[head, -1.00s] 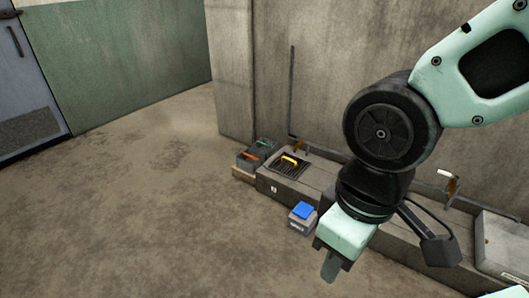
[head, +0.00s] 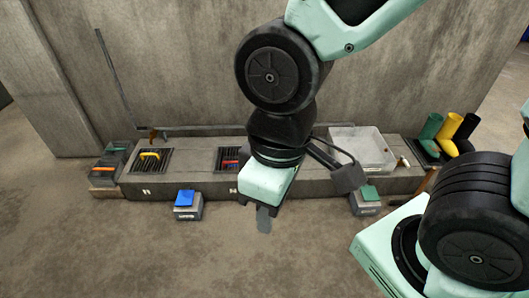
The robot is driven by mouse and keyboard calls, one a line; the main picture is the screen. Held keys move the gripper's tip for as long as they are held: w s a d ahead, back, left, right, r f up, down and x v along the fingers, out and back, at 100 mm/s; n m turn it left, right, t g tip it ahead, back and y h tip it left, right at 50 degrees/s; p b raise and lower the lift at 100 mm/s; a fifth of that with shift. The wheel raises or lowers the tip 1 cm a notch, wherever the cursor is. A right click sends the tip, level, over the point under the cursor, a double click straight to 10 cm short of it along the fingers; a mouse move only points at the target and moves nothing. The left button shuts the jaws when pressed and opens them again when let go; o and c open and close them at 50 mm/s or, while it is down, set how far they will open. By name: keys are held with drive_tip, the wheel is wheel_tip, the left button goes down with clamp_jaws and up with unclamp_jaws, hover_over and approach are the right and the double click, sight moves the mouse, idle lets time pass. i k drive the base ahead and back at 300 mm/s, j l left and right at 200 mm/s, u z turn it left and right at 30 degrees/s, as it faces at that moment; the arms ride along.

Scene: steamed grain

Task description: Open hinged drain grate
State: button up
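Two dark slatted grates lie in the top of a low concrete ledge (head: 205,183) along the wall. The left grate (head: 140,165) has a yellow handle (head: 150,155) and looks closed. The second grate (head: 222,155) has red and blue parts on it and is partly hidden by my arm. Which one is the hinged drain grate I cannot tell. My gripper (head: 263,219) points down, in front of the ledge in the picture, to the right of both grates and apart from them. Its fingers overlap edge-on, so their opening does not show. Nothing is seen in it.
A pedal-like box with a blue top (head: 185,197) and one with a green top (head: 369,193) stand before the ledge. A pale basin (head: 362,148) is on the ledge. Boots (head: 463,130) stand at right, a grey crate (head: 108,168) at left. The floor in front is open.

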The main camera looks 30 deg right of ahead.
sight(224, 162)
drive_tip(key=z, duration=0.25)
drive_tip(key=i+j, duration=0.2)
drive_tip(key=i, duration=0.25)
drive_tip(key=i+j, duration=0.2)
drive_tip(key=i, duration=0.3)
drive_tip(key=i+j, duration=0.2)
drive_tip(key=i, duration=0.25)
drive_tip(key=i+j, duration=0.2)
drive_tip(key=i, duration=0.25)
drive_tip(key=i+j+z, duration=0.1)
drive_tip(key=i+j, duration=0.15)
drive_tip(key=i, duration=0.25)
